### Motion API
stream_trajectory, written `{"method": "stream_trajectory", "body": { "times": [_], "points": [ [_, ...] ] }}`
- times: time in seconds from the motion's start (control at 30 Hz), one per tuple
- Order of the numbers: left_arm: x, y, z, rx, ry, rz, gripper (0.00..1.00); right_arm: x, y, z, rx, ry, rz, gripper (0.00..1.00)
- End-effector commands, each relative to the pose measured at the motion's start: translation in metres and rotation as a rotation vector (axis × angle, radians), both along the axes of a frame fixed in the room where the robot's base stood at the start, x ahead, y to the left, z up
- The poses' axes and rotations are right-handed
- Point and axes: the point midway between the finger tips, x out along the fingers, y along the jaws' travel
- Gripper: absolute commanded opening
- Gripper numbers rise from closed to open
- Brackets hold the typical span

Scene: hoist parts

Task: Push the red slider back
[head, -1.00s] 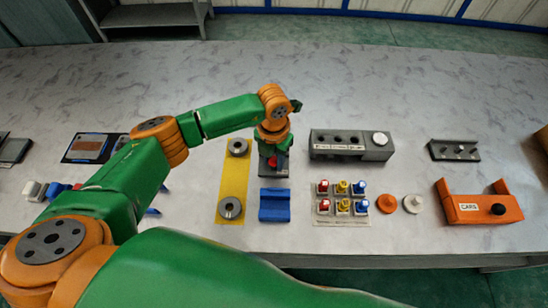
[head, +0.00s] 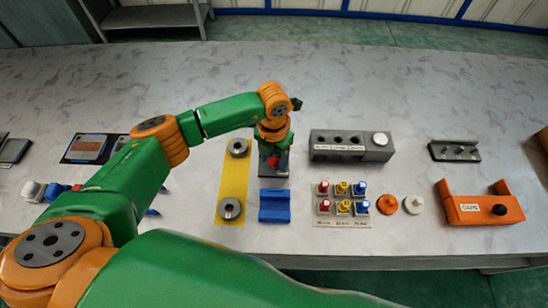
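The red slider (head: 273,161) shows as a small red piece on a dark base (head: 281,171), right under my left gripper. My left gripper (head: 273,146) points down over this base, and its wrist hides the far part of it. The fingers are dark and small here, so I cannot tell whether they are open or shut, or whether they touch the slider. My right gripper is not in view.
A yellow strip (head: 233,188) with two metal rings lies just left of the base. A blue block (head: 274,206) stands in front of it. A grey block with holes (head: 350,146) and a panel of coloured knobs (head: 342,205) are to the right. The table behind is clear.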

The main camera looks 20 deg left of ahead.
Motion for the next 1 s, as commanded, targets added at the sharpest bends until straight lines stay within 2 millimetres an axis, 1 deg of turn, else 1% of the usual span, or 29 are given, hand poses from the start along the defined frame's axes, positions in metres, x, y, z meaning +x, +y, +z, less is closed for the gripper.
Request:
{"method": "stream_trajectory", "body": {
  "times": [0.23,0.33,1.0],
  "points": [
    [-0.001,0.000,-0.001,0.000,0.003,-0.001,0.60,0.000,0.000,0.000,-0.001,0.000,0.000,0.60],
    [-0.001,0.000,0.003,0.000,0.003,-0.001,0.60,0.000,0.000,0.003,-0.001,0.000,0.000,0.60],
    [-0.001,0.000,0.069,0.000,0.003,-0.001,0.60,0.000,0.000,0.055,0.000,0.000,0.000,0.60]
  ]
}}
